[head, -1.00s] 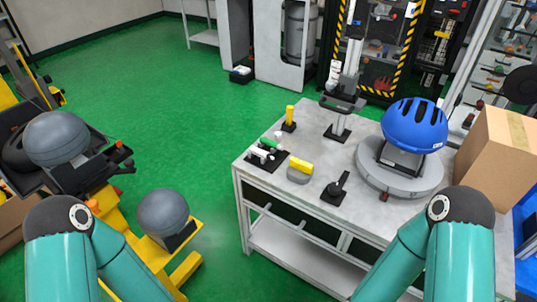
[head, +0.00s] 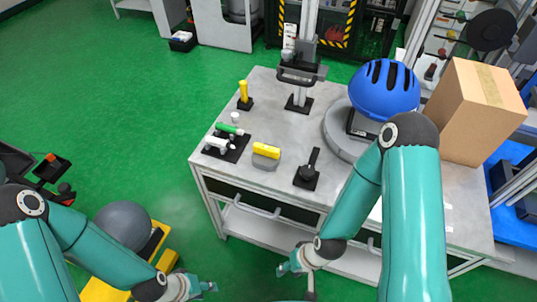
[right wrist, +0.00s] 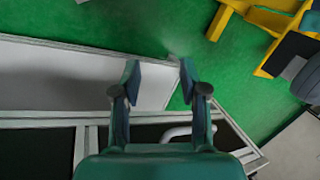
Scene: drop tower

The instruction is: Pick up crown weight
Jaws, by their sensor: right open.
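No label marks the crown weight, so I cannot tell for sure which object it is. A grey block with a yellow top (head: 265,156) sits on the table. A black piece with an upright handle (head: 308,171) stands right of it, and a yellow-topped post on a black base (head: 243,96) stands farther back. My right gripper (head: 288,267) is low in front of the table, apart from these objects; in the right wrist view it is open and empty (right wrist: 159,78). My left gripper (head: 203,288) is at the bottom edge, partly cut off; its jaw state is unclear.
The grey table (head: 225,170) has a lower shelf. A blue helmet (head: 384,90) sits on a round grey base (head: 340,135). A cardboard box (head: 475,110) stands right. A black tray (head: 228,143) holds green and white tools. A grey ball (head: 122,224) rests on a yellow stand at left.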

